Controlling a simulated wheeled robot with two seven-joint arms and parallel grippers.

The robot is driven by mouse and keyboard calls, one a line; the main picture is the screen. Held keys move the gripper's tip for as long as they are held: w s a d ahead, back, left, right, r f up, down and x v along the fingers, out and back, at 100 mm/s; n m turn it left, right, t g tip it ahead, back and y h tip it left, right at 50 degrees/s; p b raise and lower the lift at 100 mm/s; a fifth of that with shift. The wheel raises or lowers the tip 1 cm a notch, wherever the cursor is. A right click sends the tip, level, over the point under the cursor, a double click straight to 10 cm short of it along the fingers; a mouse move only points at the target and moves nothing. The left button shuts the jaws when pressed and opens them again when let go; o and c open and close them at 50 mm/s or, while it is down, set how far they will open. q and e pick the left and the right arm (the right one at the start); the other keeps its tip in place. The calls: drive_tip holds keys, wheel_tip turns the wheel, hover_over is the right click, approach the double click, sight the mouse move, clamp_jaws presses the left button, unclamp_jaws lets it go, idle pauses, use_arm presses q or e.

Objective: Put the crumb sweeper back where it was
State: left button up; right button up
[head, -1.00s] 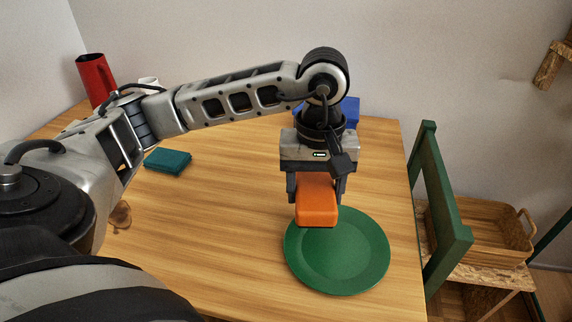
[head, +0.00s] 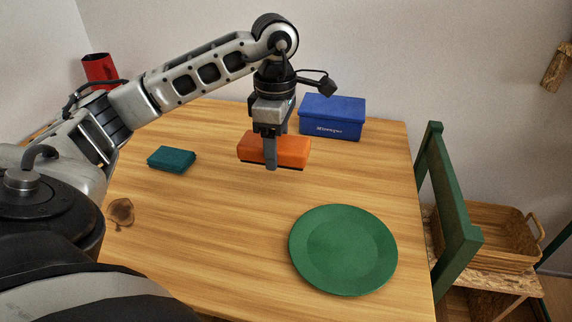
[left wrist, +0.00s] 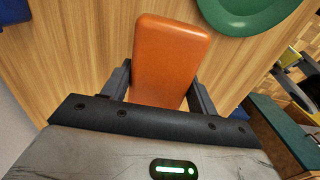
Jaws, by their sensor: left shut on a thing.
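The crumb sweeper looks to be the orange block (head: 290,151) with a dark underside. My left gripper (head: 271,165) is shut on it, with a finger on each long side. In the head view it is over the middle of the table, left of the green plate and in front of the blue box. Whether its underside touches the table I cannot tell. In the left wrist view the orange block (left wrist: 168,60) sits between the two fingers. My right gripper is not in view.
A green plate (head: 343,250) lies near the table's right front. A blue box (head: 332,117) stands at the back right. A red jug (head: 99,70) is back left. A green chair (head: 450,215) stands right.

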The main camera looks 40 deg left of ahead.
use_arm(q)
hover_over(286, 177)
wheel_tip(286, 177, down, 6)
drive_tip(key=shift+f+b, duration=0.1)
drive_tip(key=shift+b, duration=0.2)
drive_tip(key=shift+f, duration=1.6)
drive_tip(key=shift+f, duration=0.1)
drive_tip(key=o, duration=0.9)
drive_tip(key=shift+o, duration=0.2)
wheel_tip(286, 177, up, 12)
drive_tip(key=p, duration=0.1)
